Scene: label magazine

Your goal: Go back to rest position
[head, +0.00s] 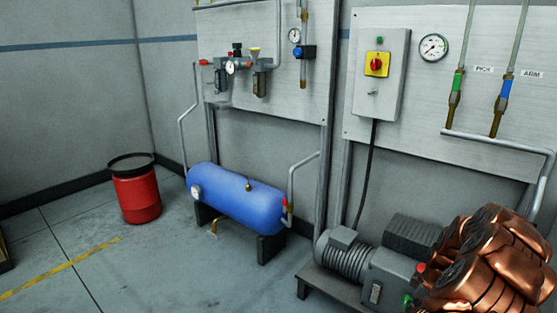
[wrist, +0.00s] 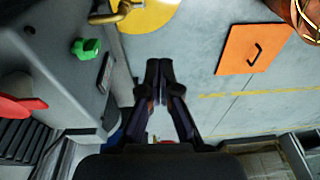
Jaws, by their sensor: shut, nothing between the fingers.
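My gripper (wrist: 159,75) shows in the wrist view with its two dark fingertips together and nothing between them. It points over the grey floor, apart from the objects around it. My copper-coloured arm (head: 490,265) fills the lower right of the head view, and my gripper is not seen there.
A grey motor unit (head: 350,260) stands beside my arm, below a wall panel with a red-and-yellow switch (head: 377,64). A blue tank (head: 235,198) and a red bin (head: 136,192) stand further left. An orange plate (wrist: 251,49) lies right of my gripper.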

